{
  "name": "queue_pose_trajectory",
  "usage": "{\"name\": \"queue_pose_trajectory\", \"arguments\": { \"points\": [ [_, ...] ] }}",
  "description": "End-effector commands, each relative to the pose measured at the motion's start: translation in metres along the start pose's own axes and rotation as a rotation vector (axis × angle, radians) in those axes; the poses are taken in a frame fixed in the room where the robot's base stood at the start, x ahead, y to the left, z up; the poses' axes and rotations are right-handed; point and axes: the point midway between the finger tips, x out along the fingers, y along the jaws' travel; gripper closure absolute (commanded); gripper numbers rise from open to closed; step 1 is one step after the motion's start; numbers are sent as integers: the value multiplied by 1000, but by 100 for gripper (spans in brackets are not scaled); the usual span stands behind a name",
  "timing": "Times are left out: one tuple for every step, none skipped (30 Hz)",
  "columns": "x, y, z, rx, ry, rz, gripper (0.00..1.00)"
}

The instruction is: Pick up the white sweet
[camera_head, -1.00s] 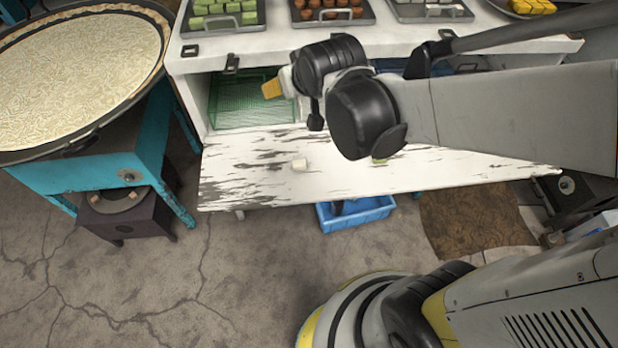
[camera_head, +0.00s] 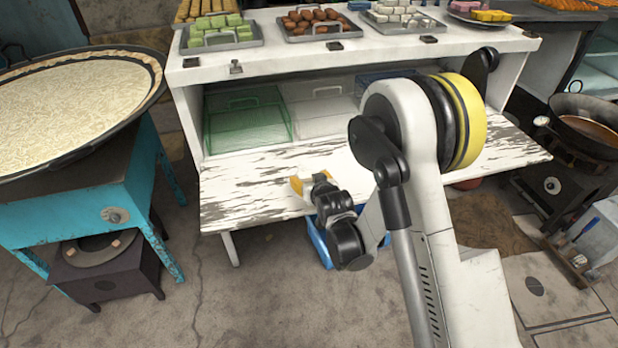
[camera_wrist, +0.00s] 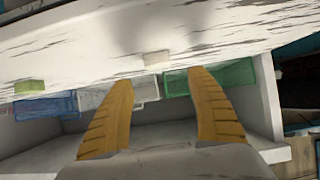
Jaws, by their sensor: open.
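In the wrist view a small pale white sweet (camera_wrist: 157,58) lies on the worn white board (camera_wrist: 70,50), beyond and roughly between my two fingertips. My gripper (camera_wrist: 161,78) has orange-yellow fingers spread apart with nothing between them. In the head view my gripper (camera_head: 309,181) is low at the front of the fold-down white board (camera_head: 245,185). I cannot make out the loose white sweet there against the board. A tray of white sweets (camera_head: 404,17) stands on the upper counter.
A green sweet (camera_wrist: 30,87) lies on the board, off to the left in the wrist view. The cabinet holds a green wire basket (camera_head: 247,122). Trays of green (camera_head: 217,28) and brown sweets (camera_head: 313,20) stand above. A large pan (camera_head: 75,100) is at left.

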Motion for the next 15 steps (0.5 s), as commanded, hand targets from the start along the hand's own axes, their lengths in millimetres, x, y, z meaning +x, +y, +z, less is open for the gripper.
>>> {"name": "queue_pose_trajectory", "arguments": {
  "points": [
    [10,0,3,0,0,0,33],
    [13,0,3,0,-1,0,33],
    [17,0,3,0,-1,0,33],
    [19,0,3,0,-1,0,33],
    [21,0,3,0,-1,0,33],
    [24,0,3,0,-1,0,33],
    [27,1,4,0,-1,0,33],
    [30,1,5,0,-1,0,33],
    [36,1,7,0,-1,1,33],
    [42,2,8,0,-1,1,33],
    [47,2,10,1,-1,1,33],
    [54,3,11,0,-1,1,33],
    [58,3,11,0,-1,1,33],
    [62,2,10,0,-1,0,33],
    [67,2,10,0,-1,0,33]
  ]
}}
